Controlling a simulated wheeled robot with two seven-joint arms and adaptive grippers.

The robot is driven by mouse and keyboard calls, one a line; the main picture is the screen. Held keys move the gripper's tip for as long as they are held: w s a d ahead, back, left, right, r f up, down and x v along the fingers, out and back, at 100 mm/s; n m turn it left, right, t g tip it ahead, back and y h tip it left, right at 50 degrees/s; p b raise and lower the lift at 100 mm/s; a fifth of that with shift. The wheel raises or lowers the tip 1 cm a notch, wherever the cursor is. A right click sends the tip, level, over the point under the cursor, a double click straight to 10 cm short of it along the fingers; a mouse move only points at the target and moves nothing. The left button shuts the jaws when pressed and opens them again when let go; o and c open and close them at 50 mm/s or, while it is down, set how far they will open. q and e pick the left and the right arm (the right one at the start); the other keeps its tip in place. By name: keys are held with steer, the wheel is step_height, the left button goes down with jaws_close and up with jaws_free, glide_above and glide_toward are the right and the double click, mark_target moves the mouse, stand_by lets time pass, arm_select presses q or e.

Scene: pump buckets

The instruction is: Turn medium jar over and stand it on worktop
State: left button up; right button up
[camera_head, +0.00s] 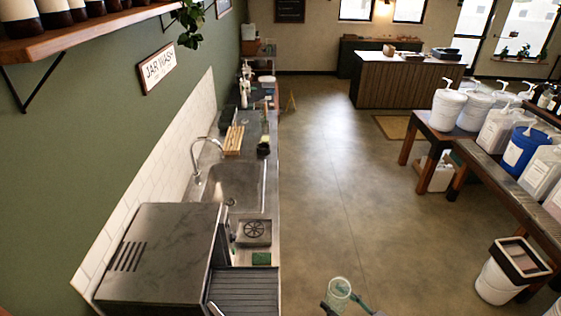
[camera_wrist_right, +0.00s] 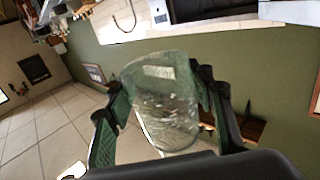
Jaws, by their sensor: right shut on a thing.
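The clear glass jar (camera_head: 339,287) is held at the bottom of the head view, out over the floor. My right gripper (camera_head: 345,301) is shut on it. In the right wrist view the jar (camera_wrist_right: 165,108) sits between the two green-padded fingers of the gripper (camera_wrist_right: 163,115), with a pale patch near its far end. A round end of the jar faces up toward the head camera; I cannot tell whether it is the mouth or the base. The steel worktop (camera_head: 271,180) runs along the left wall, left of the jar and apart from it. My left gripper is not in view.
A boxy steel machine (camera_head: 160,250) stands on the worktop's near end, beside a ribbed tray (camera_head: 246,290). Beyond are a round-grated rinser (camera_head: 254,232), a green sponge (camera_head: 261,258) and a sink (camera_head: 236,185). Pump buckets line a bench (camera_head: 480,160) at right. The middle floor is clear.

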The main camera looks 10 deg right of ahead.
steer(key=a+f+m+t+h+b, duration=0.1)
steer(key=f+m+h+b, duration=0.1)
steer(key=f+b, duration=0.5)
steer(key=w+a+f+m+t+h+b, duration=0.1)
steer(key=a+f+m+h+b, duration=0.1)
steer(key=f+h+b, duration=0.2)
steer(key=a+f+m+t+h+b, duration=0.1)
steer(key=f+h+b, duration=0.3)
steer(key=f+b, duration=0.6)
steer(key=a+m+b, duration=0.1)
steer(key=b, duration=0.2)
steer(key=shift+w+a+f+m, duration=0.2)
steer(key=shift+w+f+m, duration=0.05)
steer(key=shift+w+m, duration=0.15)
steer(key=shift+a+f, duration=0.15)
steer(key=shift+f, duration=0.15)
steer(key=shift+d+r, duration=0.2)
steer(key=shift+r, duration=0.1)
steer(key=shift+a, duration=0.1)
